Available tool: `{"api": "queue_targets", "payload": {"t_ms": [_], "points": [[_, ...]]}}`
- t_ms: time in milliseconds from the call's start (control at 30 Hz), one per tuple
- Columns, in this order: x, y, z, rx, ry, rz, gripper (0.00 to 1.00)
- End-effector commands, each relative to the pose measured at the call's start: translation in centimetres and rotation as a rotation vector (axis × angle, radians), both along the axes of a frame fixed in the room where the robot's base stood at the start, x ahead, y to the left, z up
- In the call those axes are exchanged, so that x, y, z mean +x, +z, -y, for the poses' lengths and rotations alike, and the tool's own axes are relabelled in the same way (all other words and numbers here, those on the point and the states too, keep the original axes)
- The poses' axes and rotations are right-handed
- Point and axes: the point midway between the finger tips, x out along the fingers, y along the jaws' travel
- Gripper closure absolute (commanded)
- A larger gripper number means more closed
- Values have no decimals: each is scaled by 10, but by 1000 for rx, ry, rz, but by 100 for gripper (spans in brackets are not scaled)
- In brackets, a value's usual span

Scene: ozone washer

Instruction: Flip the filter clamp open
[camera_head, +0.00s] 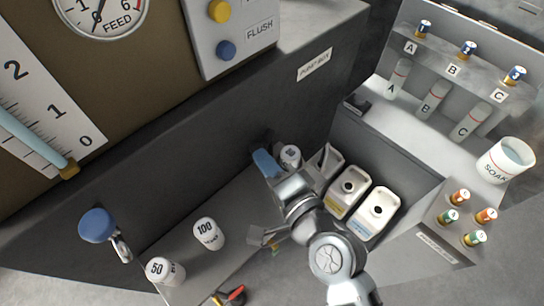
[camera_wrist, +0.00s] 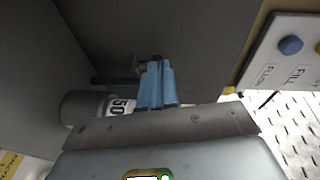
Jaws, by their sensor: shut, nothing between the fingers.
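My gripper (camera_head: 266,163) has blue fingers and reaches toward the dark front wall of the machine. Its fingers are together and empty; in the wrist view the blue fingertips (camera_wrist: 156,66) point at the wall. Just behind them is a small fitting with a dark horizontal bar (camera_wrist: 108,81), partly hidden by the fingers. This may be the filter clamp, but I cannot tell for sure, nor whether it touches the fingers. A white-labelled cylinder (camera_head: 290,156) stands right beside my gripper in the head view.
Cylinders marked 50 (camera_head: 165,270) and 100 (camera_head: 207,234) stand on the ledge at left, near a blue knob (camera_head: 97,225). White containers (camera_head: 377,212) stand right of my arm. A SOAK cup (camera_head: 506,160) and a vial rack are at right.

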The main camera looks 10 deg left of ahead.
Motion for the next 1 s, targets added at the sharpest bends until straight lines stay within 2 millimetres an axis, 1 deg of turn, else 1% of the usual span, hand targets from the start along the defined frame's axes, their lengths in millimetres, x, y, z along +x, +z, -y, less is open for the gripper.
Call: {"api": "queue_targets", "payload": {"t_ms": [100, 400, 1000], "points": [[0, 2, -8, -1, 2, 1, 100], [2, 1, -21, -1, 2, 0, 100], [3, 1, -26, 0, 3, 1, 100]]}}
